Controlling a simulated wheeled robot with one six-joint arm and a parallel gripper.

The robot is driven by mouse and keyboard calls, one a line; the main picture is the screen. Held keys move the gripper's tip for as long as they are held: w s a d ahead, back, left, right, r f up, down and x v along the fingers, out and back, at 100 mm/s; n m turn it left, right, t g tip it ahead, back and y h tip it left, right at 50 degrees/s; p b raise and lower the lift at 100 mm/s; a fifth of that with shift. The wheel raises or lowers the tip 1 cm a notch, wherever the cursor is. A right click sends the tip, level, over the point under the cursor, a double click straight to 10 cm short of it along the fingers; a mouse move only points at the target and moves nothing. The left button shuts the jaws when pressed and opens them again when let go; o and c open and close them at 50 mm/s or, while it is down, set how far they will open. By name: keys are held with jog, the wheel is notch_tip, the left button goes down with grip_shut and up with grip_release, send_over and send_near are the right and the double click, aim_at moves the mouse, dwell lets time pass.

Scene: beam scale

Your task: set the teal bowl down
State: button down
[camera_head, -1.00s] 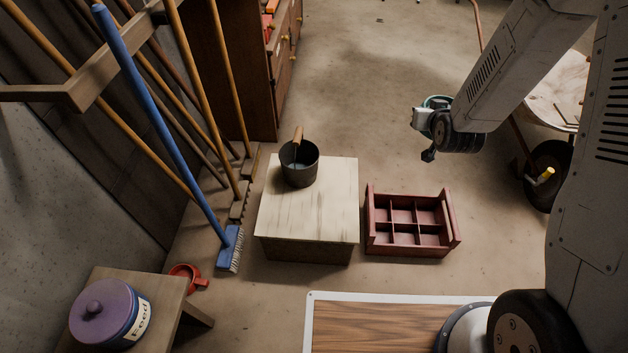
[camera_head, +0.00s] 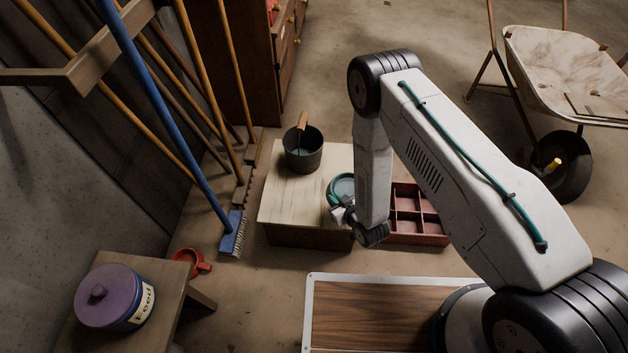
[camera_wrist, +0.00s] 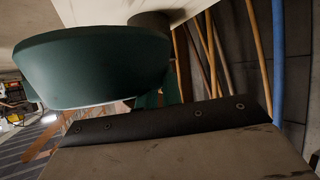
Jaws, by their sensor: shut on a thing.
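The teal bowl (camera_head: 342,187) is in my gripper (camera_head: 340,208), at the right edge of the pale wooden box (camera_head: 285,205) in the head view. My gripper is shut on the near side of the bowl. I cannot tell whether the bowl touches the box top or hangs just above it. In the wrist view the bowl (camera_wrist: 95,65) fills the left and middle, close to the camera. My forearm hides part of the box's right side.
A dark pot (camera_head: 303,150) with a wooden handle stands at the back of the box top. A red divided crate (camera_head: 418,238) is right of the box, partly hidden by my arm. Brooms lean at left. A wheelbarrow (camera_head: 560,75) stands at back right.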

jog(key=s+a+f+n+g+y, duration=0.1)
jog(key=s+a+f+n+y, duration=0.1)
jog(key=s+f, duration=0.75)
send_over(322, 212)
jog(key=shift+s+a+f, duration=0.1)
jog(key=shift+s+f, duration=0.05)
jog(key=shift+f, duration=0.55)
jog(key=shift+w+f, duration=0.15)
jog(key=shift+f, duration=0.75)
jog(key=shift+w+f, duration=0.1)
jog(key=shift+f, duration=0.8)
jog(key=shift+f, duration=0.1)
jog(key=c, duration=1.6)
grip_release()
jog(key=shift+o, duration=0.2)
